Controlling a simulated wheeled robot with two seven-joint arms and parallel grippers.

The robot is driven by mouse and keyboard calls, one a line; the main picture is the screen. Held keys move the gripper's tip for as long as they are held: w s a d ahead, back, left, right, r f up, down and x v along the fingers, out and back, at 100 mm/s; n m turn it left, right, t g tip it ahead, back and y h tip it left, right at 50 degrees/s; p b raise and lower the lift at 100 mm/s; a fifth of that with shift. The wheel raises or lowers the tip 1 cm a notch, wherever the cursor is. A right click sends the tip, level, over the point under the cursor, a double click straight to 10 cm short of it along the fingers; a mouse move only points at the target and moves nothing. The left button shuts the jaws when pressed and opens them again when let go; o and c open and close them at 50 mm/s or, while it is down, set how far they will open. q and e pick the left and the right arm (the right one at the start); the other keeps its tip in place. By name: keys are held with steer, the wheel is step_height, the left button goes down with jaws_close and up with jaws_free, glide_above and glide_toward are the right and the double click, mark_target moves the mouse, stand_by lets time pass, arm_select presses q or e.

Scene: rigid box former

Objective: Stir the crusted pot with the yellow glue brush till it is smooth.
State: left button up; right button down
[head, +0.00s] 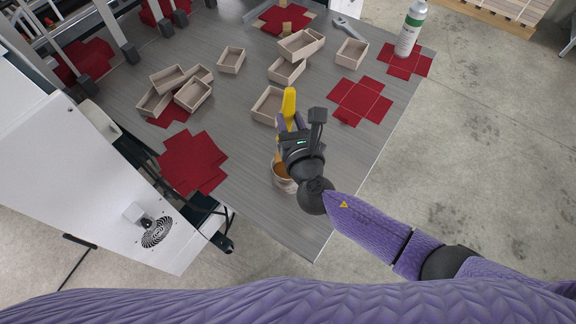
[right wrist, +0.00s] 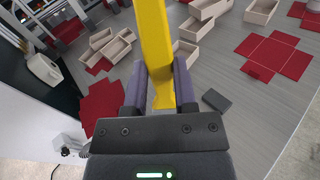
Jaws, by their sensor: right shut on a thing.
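The yellow glue brush (head: 289,103) is held in my right gripper (head: 290,123), its thick handle standing up past the fingers. In the right wrist view the brush (right wrist: 157,45) passes between the two purple fingers of the gripper (right wrist: 160,88), which is shut on it. The pot (head: 287,185) is a small tan vessel with amber glue at its top, below and partly behind my right gripper and wrist. The brush's lower end is mostly hidden, so I cannot tell how deep it is in the pot. The glue's crust cannot be made out. My left gripper is not in view.
Open tan boxes (head: 231,60) and red cross-shaped blanks (head: 360,101) lie over the grey table (head: 340,160). A spray can (head: 410,28) stands at the back right. A white machine (head: 70,150) is at the left. A dark block (right wrist: 217,100) lies beside the gripper in the wrist view.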

mark_target(288, 103)
stand_by(0.4)
step_height(288, 103, up, 4)
steer(key=p, duration=0.4)
steer(key=shift+r, duration=0.2)
steer(key=shift+f, duration=0.2)
